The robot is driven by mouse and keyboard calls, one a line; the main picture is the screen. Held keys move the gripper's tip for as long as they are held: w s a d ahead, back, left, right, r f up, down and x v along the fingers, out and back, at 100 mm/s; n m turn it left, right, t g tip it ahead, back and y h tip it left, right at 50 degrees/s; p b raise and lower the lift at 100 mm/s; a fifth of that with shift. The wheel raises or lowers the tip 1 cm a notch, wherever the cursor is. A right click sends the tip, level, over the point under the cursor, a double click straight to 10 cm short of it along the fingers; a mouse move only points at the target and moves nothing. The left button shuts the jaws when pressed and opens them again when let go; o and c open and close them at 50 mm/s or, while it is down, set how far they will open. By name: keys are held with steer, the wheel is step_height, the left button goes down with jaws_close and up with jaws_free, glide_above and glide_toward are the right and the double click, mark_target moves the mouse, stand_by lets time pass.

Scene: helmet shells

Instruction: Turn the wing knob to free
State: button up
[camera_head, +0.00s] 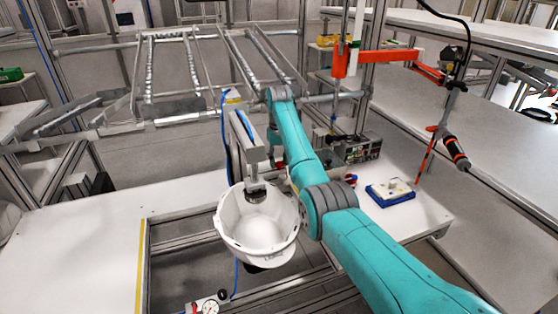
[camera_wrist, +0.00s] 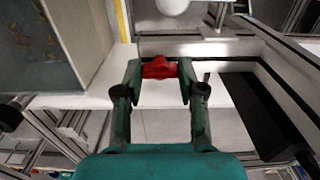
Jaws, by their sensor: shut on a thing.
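The red wing knob (camera_wrist: 159,68) shows in the wrist view, between the fingertips of my gripper (camera_wrist: 160,72). Both fingers are shut on it, one at each side. The knob sits against the edge of a white surface, in front of a metal profile. Its exact turn angle is hard to read. In the head view, my teal arm reaches to the middle and my gripper cannot be made out. A white helmet shell (camera_head: 240,240) sits open side up below a grey fixture (camera_head: 245,140).
A white bench (camera_head: 100,235) lies at the left. A blue-rimmed tray (camera_head: 390,193) and a control box (camera_head: 362,150) stand on the right bench. A dark bar (camera_wrist: 262,115) runs right of my gripper, and a grey panel (camera_wrist: 65,40) stands at its left.

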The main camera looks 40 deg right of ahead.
mark_target(279, 162)
steer(key=o, duration=1.1)
steer(key=shift+o, duration=0.2)
steer(key=shift+r, duration=0.1)
step_height(279, 162, up, 7)
steer(key=shift+r, duration=0.15)
